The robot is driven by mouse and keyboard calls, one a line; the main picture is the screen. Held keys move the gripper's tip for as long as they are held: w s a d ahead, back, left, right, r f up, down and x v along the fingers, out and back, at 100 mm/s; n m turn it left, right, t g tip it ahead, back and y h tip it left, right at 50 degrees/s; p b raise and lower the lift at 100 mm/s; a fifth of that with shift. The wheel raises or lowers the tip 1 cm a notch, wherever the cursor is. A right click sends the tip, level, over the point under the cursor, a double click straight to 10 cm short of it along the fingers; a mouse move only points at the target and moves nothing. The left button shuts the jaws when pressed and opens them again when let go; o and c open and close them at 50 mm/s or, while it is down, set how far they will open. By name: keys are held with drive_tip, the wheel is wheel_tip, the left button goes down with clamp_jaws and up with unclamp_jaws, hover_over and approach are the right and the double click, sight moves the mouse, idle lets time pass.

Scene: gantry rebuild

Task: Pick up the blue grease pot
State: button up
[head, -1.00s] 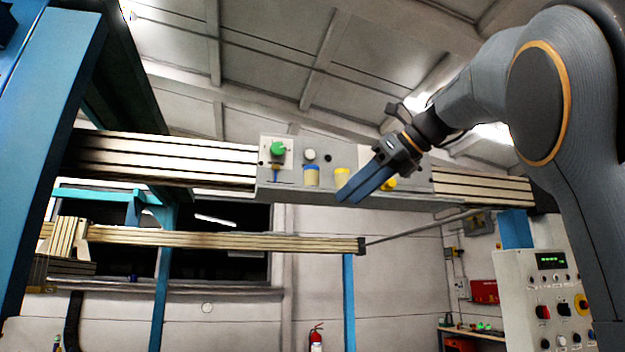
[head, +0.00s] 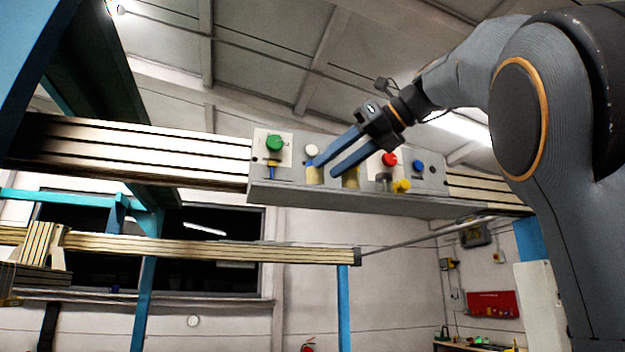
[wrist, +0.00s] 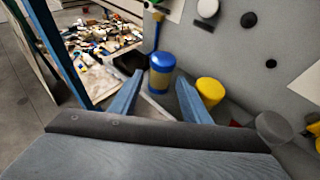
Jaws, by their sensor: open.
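The blue grease pot (wrist: 162,68) has a blue top and a yellowish body and stands upright on the grey ledge. In the wrist view it shows between my two fingertips; I cannot tell whether they reach around it. In the head view its pale yellow body (head: 313,176) shows, and my finger covers most of its top. My gripper (head: 323,169) is open and empty, its blue fingers pointing down-left at the ledge. A yellow-topped pot (wrist: 210,91) stands close by, just right of my right finger in the wrist view.
The grey panel (head: 340,203) on the beam carries a green button (head: 274,143), a white knob (head: 311,151), a red button (head: 389,160) and a blue knob (head: 418,164). A grey knob (wrist: 273,127) stands right of the yellow-topped pot. Open air lies below the ledge.

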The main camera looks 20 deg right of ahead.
sight(323, 171)
drive_tip(key=shift+p+x, duration=0.9)
drive_tip(key=shift+x, duration=2.05)
drive_tip(key=shift+d+f, duration=0.15)
drive_tip(key=shift+f, duration=0.05)
drive_tip(key=c, duration=0.9)
drive_tip(key=shift+r, duration=0.2)
